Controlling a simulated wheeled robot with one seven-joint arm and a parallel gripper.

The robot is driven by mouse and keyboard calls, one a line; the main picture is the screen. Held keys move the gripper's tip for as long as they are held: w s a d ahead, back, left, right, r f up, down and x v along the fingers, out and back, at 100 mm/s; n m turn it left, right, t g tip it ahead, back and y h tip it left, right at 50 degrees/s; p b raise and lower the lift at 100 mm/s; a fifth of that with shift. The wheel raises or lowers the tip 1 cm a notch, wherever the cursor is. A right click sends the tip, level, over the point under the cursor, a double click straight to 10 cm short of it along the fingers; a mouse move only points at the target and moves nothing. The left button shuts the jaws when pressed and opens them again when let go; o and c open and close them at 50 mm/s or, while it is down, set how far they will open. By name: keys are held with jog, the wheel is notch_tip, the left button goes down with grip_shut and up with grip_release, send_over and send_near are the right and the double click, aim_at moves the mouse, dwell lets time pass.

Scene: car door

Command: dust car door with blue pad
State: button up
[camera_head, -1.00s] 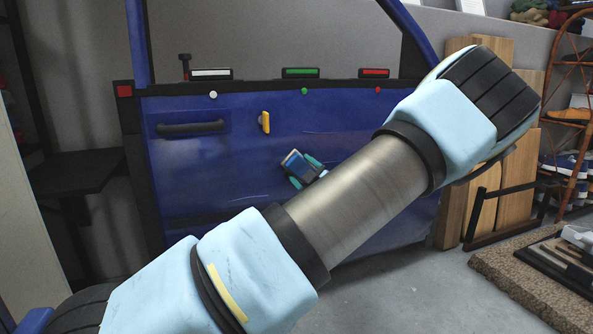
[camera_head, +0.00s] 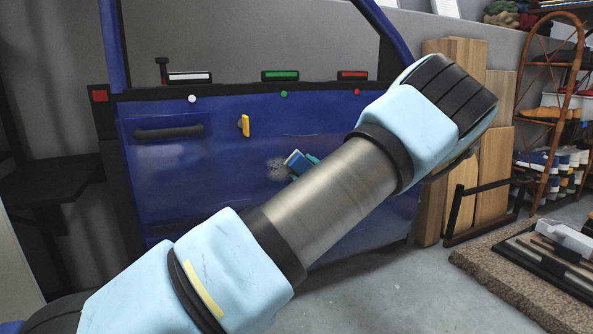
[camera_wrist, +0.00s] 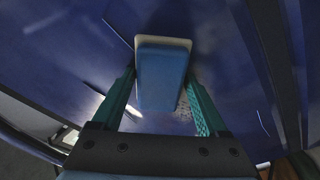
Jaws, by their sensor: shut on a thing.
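The blue car door (camera_head: 170,180) stands upright in front of me. My gripper (camera_wrist: 160,92) is shut on the blue pad (camera_wrist: 162,75), with a teal finger on each side of it. The pad's pale face is turned towards the door; I cannot tell if it touches. In the head view the pad (camera_head: 297,160) shows just past my arm, which hides most of my gripper and the door's lower right. A grey speckled dust patch (camera_head: 277,170) lies on the door just left of the pad. Pale specks also show near the pad in the wrist view.
The door carries a yellow handle (camera_head: 245,125) and a black pull bar (camera_head: 170,132). White, green and red blocks line its top ledge. A dark shelf (camera_head: 50,182) is at left; wooden boards (camera_head: 495,150) and a rack (camera_head: 565,70) are at right. Grey floor lies between.

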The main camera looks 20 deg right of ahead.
aim_at(278, 166)
jog(key=shift+d, duration=0.4)
jog(key=shift+w, duration=0.15)
jog(key=shift+s+a+b, duration=0.1)
jog(key=shift+s+a, duration=0.2)
jog(key=shift+a, duration=1.5)
jog(key=shift+s+a+b, duration=0.15)
jog(key=shift+s+a, duration=0.15)
jog(key=shift+a, duration=1.5)
jog(key=shift+s+a+b, duration=0.1)
jog(key=shift+s+a, duration=0.2)
jog(key=shift+a, duration=1.5)
jog(key=shift+w+r, duration=0.1)
jog(key=shift+r, duration=0.05)
jog(key=shift+w+d, duration=0.25)
jog(key=shift+d, duration=0.65)
jog(key=shift+w+d, duration=0.2)
jog(key=shift+d, duration=0.7)
jog(key=shift+w+d+p, duration=0.15)
jog(key=shift+d+p, duration=0.05)
jog(key=shift+d, duration=1.65)
jog(key=shift+w+d+p, duration=0.15)
jog(key=shift+d, duration=1.65)
